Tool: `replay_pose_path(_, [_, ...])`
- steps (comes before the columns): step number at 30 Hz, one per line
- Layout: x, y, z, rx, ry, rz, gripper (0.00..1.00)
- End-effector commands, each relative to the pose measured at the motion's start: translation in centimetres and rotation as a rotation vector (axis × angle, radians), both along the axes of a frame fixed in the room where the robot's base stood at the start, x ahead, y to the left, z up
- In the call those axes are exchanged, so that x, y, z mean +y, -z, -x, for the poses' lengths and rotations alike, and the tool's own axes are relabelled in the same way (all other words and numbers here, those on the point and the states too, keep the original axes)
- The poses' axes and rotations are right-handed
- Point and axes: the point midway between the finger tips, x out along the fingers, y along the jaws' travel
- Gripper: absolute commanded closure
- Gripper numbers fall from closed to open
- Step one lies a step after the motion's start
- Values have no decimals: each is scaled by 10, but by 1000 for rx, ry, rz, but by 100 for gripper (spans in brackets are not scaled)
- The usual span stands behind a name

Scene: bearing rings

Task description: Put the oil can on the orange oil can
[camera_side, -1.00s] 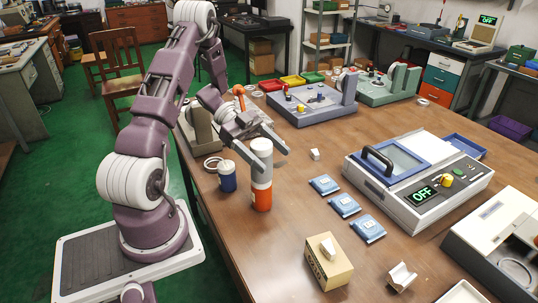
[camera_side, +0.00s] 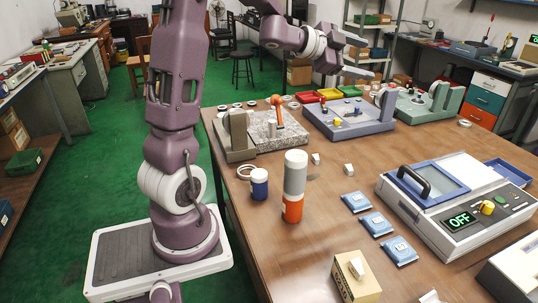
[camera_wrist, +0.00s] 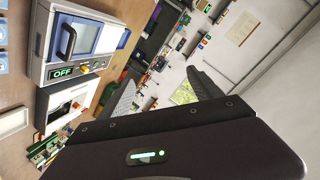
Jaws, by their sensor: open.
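A grey-white oil can (camera_side: 295,172) stands upright on top of the orange oil can (camera_side: 292,211), in line with it, near the left side of the wooden table in the side view. My gripper (camera_side: 369,60) is open and empty, raised high above the table and well away from the stack, up and to the right in the picture. In the wrist view its two fingers (camera_wrist: 160,88) are spread apart with nothing between them. The cans do not show in the wrist view.
A blue can with a white top (camera_side: 259,185) stands just left of the stack. Blue packets (camera_side: 372,224) lie to its right, with a device reading OFF (camera_side: 447,205) beyond them. A grey machine with an orange lever (camera_side: 262,132) stands behind. Bare table surrounds the stack's front.

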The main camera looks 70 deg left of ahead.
Motion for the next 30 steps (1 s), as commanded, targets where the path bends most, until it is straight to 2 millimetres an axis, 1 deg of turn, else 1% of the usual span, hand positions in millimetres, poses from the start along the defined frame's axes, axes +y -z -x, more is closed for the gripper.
replay_pose_path(1, [-20, -35, 14, -38, -153, 22, 26])
replay_pose_path(2, [-30, -46, 30, -36, -252, 60, 26])
replay_pose_path(3, [-46, -48, 59, -1, -369, 131, 26])
replay_pose_path(4, [-60, -42, 86, 48, -443, 194, 26])
replay_pose_path(5, [-78, -31, 116, 113, -498, 261, 26])
replay_pose_path(6, [-104, -10, 155, 219, -547, 345, 26])
replay_pose_path(8, [-138, 19, 205, 372, -573, 442, 26])
replay_pose_path(9, [-159, 35, 234, 464, -570, 490, 26])
replay_pose_path(12, [-198, 63, 290, 646, -543, 564, 26])
replay_pose_path(13, [-206, 68, 301, 684, -534, 578, 26])
replay_pose_path(15, [-218, 75, 318, 743, -519, 598, 26])
replay_pose_path(17, [-222, 78, 325, 766, -513, 604, 26])
replay_pose_path(30, [-222, 78, 325, 766, -516, 606, 26])
